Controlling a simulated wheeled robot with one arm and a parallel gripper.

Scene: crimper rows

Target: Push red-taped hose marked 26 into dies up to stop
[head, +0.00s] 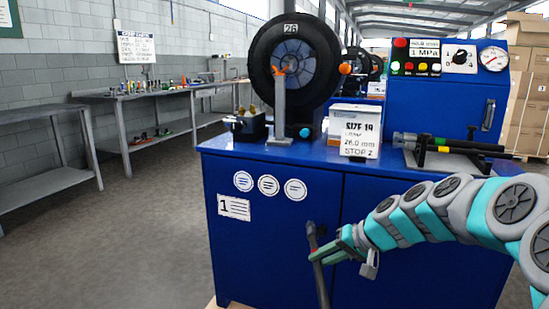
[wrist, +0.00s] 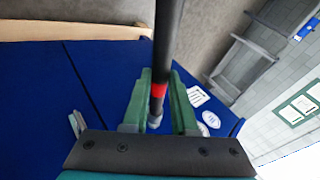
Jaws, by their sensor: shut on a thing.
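My gripper (head: 328,252) is shut on a dark hose (head: 321,283) in front of the blue cabinet, below its top. The hose hangs steeply, slightly tilted, with its short upper end above the fingers. In the wrist view the hose (wrist: 169,35) runs between the fingers (wrist: 158,105); a red tape band (wrist: 157,90) shows there, with a grey end piece (wrist: 154,122) nearer the palm. The crimper (head: 258,50) is a big black ring tagged 26, standing on the cabinet; its round face (head: 300,77) is grey-blue with an orange pointer. I read no number on the hose.
The blue cabinet (head: 270,225) lies close behind the hose. Grey benches (head: 135,98) stand left; the floor between is clear.

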